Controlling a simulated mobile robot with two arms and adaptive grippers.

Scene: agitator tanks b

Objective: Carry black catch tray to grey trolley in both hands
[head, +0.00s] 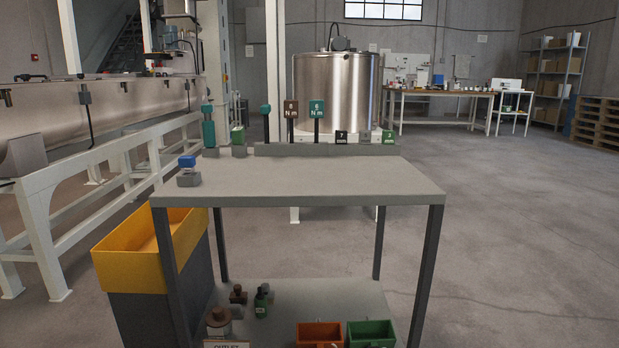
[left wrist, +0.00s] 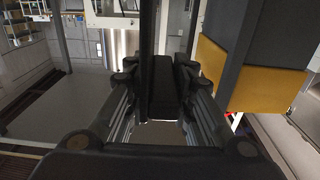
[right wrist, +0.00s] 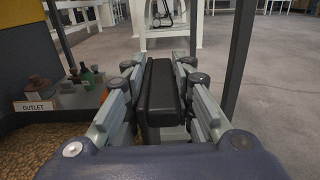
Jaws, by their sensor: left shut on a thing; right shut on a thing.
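The grey trolley (head: 310,180) stands straight ahead in the head view, with a flat top and a lower shelf (head: 300,298). The middle and front of its top are bare. Neither gripper nor the black catch tray shows in the head view. In the left wrist view my left gripper (left wrist: 161,72) is shut on a black bar-like part of the black catch tray (left wrist: 162,92). In the right wrist view my right gripper (right wrist: 159,70) is shut on a similar black part of the tray (right wrist: 158,102). The rest of the tray is hidden.
Small tools and blocks line the top's back edge, with a blue-topped item (head: 188,170) at its left. Bottles, an orange bin (head: 320,335) and a green bin (head: 371,334) stand on the lower shelf. A yellow-topped container (head: 135,267) stands left. Floor at right is clear.

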